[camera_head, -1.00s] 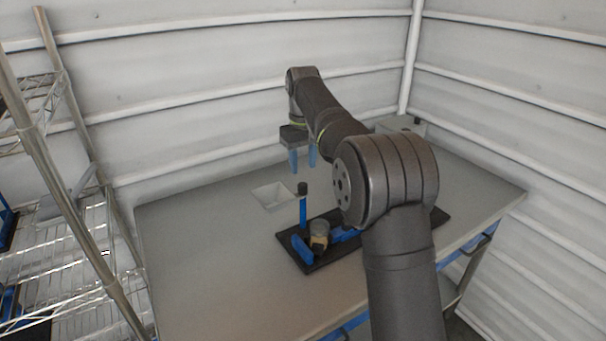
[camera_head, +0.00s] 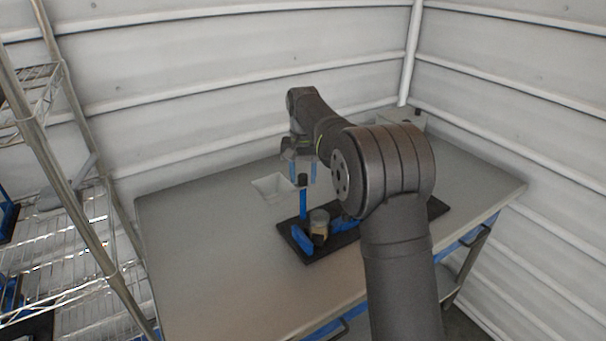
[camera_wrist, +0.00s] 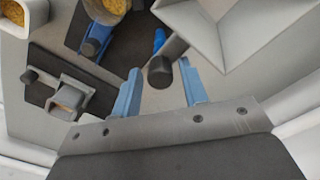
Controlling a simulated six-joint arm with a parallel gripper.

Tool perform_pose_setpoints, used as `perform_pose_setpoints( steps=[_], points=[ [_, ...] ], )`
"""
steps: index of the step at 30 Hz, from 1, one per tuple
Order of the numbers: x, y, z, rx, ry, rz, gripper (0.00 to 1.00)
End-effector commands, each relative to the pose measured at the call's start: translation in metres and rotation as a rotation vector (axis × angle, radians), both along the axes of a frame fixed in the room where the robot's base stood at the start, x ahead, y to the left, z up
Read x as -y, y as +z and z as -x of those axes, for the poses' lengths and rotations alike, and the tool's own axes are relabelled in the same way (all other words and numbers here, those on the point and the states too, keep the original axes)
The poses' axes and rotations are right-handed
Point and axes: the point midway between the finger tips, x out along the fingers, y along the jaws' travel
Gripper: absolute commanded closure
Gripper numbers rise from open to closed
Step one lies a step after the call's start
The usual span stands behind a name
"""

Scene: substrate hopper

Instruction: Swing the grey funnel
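The grey funnel (camera_head: 270,187) is a square, open-topped hopper beside a blue post (camera_head: 303,204) with a black cap (camera_head: 303,179). In the wrist view the funnel (camera_wrist: 237,28) fills the upper right, and its grey arm runs to the black cap (camera_wrist: 160,72). My gripper (camera_head: 303,172) is above the post with its two blue fingers pointing down. In the wrist view my gripper (camera_wrist: 158,68) is open, with the cap showing in the gap between its fingers. I cannot tell whether the fingertips have reached the cap's height.
A cup (camera_head: 319,222) stands on the black base plate (camera_head: 322,252); yellow grains show in it in the wrist view (camera_wrist: 108,7). A grey box with a square spout (camera_wrist: 68,102) is at left there. A wire rack (camera_head: 75,225) stands left of the table (camera_head: 220,270).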

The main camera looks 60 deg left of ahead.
Motion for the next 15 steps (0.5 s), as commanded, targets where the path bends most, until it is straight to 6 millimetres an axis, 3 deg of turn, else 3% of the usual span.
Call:
perform_pose_setpoints(
  steps=[15],
  points=[
    [-0.0002,0.0001,-0.0001,0.000,-0.579,0.001,0.60]
  ],
)
